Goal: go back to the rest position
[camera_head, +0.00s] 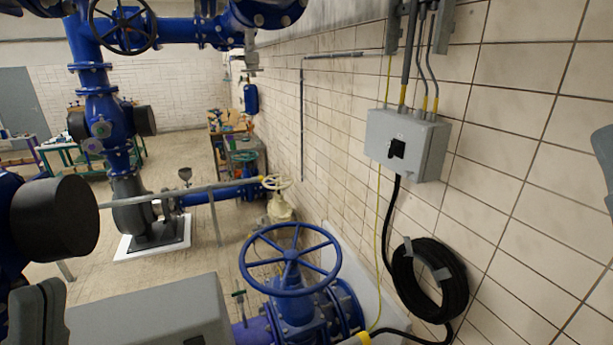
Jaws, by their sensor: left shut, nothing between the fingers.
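My right gripper cannot be made out. A dark piece at the right edge, in front of the tiled wall, is cut off by the frame.
A blue handwheel valve (291,262) stands at the bottom middle. A grey switch box (405,145) and a coiled black cable (430,280) are on the tiled wall at right. Blue pipework (105,110) stands at left. Open floor (150,270) shows beyond.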

